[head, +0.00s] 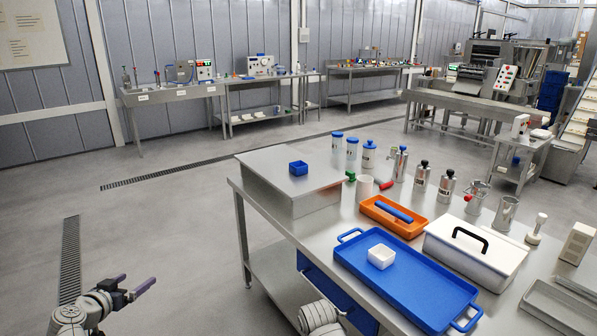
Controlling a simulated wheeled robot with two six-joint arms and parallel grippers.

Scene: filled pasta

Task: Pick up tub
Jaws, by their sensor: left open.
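A small white square tub (381,256) stands upright on the blue tray (420,297) on the steel table. A small blue square tub (298,168) sits on top of the steel box at the table's left end. I cannot tell which of the two the task means. My left gripper (136,284) is at the lower left, over the floor, well apart from the table and both tubs. It is open, with nothing between its fingers. My right gripper is not in view.
The steel box (290,205) rises at the table's left end. Several bottles and canisters line the back. The floor on the left is clear.

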